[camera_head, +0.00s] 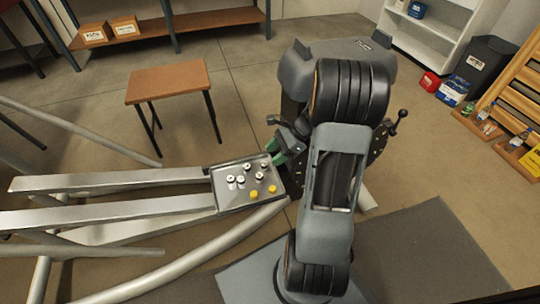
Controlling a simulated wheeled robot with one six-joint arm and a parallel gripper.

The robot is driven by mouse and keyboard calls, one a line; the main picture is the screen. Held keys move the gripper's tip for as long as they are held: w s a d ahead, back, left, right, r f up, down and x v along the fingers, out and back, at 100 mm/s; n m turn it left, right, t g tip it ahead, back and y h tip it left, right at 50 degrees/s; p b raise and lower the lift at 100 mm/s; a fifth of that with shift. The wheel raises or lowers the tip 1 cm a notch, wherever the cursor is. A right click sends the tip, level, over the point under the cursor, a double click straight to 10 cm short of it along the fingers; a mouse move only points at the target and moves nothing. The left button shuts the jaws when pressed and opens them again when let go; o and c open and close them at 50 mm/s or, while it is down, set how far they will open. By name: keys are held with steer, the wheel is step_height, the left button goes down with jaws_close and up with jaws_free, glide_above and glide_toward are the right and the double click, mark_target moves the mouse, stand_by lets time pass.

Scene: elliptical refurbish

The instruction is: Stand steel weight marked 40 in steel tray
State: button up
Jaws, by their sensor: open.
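A shallow grey steel tray (218,196) rests at the right ends of two long metal rails, left of my arm. The markings are too small to read, so I cannot tell which piece is the weight marked 40. My gripper (274,152), with green fingers, is at the tray's upper right corner. It is open, and I see nothing held in it. My arm hides part of the area to the right of the tray.
Silver tubes and rails (110,181) of a frame fill the lower left. A brown stool (168,81) stands behind the tray. Shelving (165,27), a dark bin (487,68) and a wooden rack (512,95) stand farther off.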

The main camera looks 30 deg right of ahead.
steer(key=s+a+r+n+t+h+p, duration=0.1)
steer(key=s+a+r+n+h, duration=0.7)
steer(key=n, duration=1.2)
steer(key=s+a+r, duration=0.1)
steer(key=a+r, duration=0.2)
steer(key=shift+s+a+r+h, duration=0.15)
steer(key=shift+s+r+h, duration=0.1)
steer(key=shift+h, duration=0.15)
